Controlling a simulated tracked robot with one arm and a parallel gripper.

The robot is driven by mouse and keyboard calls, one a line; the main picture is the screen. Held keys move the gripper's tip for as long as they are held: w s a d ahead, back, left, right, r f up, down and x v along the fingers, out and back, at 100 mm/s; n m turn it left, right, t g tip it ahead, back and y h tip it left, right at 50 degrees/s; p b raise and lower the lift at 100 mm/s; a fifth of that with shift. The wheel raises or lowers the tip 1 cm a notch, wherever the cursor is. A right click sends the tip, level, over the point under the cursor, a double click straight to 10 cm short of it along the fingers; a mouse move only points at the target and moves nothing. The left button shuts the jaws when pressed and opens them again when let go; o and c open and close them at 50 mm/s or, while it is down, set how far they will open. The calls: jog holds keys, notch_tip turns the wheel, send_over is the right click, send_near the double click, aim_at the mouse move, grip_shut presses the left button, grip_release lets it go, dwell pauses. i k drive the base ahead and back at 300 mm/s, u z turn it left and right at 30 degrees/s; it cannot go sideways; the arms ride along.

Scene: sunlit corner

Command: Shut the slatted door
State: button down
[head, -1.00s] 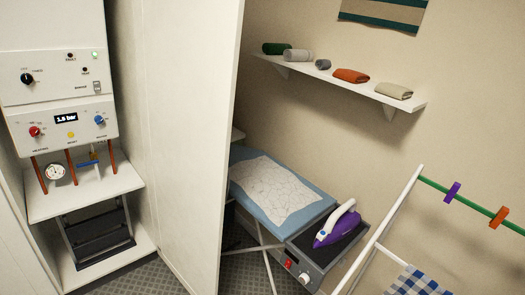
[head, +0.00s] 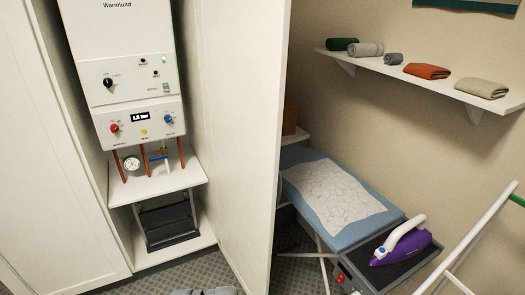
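A tall white door (head: 240,130) stands open at the right side of the boiler cupboard. It projects out towards me, and its free edge is in the middle of the head view. The face I see is plain. No slats show on this side, and its top and lowest corner are cut off. The cupboard opening (head: 118,200) is uncovered, with the white boiler (head: 130,75) inside.
A flat white panel (head: 60,150) stands left of the cupboard. Right of the door are an ironing board (head: 295,158), a purple iron (head: 402,248), a wall shelf (head: 350,68) and a white rack (head: 470,240).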

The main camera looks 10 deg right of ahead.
aim_at(243, 44)
jog(key=z, duration=0.1)
jog(key=i, duration=1)
jog(key=u, duration=0.1)
